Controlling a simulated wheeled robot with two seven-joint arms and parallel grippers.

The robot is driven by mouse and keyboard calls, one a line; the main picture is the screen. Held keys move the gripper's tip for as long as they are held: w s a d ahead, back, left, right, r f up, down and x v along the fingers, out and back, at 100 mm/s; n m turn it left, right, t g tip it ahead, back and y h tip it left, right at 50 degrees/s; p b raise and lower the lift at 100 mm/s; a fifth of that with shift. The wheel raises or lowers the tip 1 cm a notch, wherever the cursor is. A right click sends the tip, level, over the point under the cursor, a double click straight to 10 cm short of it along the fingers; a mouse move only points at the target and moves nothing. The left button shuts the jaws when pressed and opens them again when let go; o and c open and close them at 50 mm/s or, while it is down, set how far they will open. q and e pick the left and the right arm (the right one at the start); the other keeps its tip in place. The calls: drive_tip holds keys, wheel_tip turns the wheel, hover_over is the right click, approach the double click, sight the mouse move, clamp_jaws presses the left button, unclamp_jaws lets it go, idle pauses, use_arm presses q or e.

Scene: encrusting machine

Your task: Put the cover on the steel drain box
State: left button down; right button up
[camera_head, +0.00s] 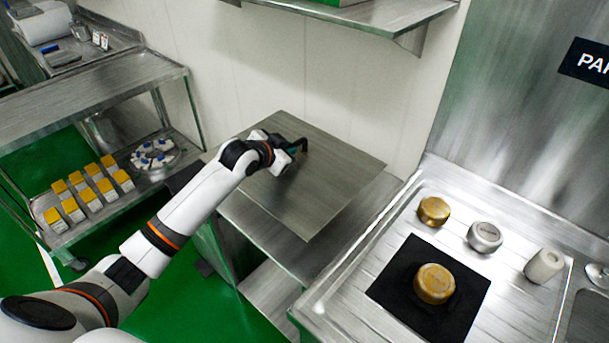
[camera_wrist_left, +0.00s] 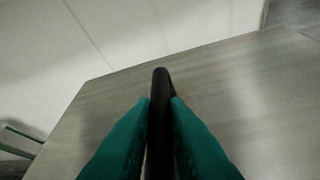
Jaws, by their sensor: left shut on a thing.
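The cover (camera_head: 325,185) is a flat, square, brushed-steel plate in the middle of the head view. Its surface also fills much of the left wrist view (camera_wrist_left: 245,95). My left gripper (camera_head: 296,150) is over the plate, with its teal fingers (camera_wrist_left: 160,125) shut on the cover's dark handle (camera_wrist_left: 160,85). The steel drain box (camera_head: 262,228) appears to be the steel unit under the plate, mostly hidden by it. I cannot tell whether the plate touches it. My right gripper is not in view.
A steel counter (camera_head: 335,300) at the right holds gold and silver round pieces and a black mat (camera_head: 395,290). A steel cart (camera_head: 100,90) with yellow-topped boxes stands at the left. The white wall (camera_head: 330,70) is close behind the plate.

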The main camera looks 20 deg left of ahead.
sight(288, 176)
use_arm(q)
wheel_tip(288, 176, down, 10)
drive_tip(key=shift+w+r+p, duration=0.1)
drive_tip(key=shift+r+p, duration=0.15)
drive_tip(key=shift+p, duration=0.25)
drive_tip(key=c, duration=1.7)
unclamp_jaws()
drive_tip(key=shift+f, duration=0.2)
drive_tip(key=shift+c, duration=0.2)
drive_tip(key=o, duration=0.3)
drive_tip(key=shift+r, duration=0.1)
drive_tip(key=shift+o, duration=0.2)
drive_tip(key=shift+s, duration=0.2)
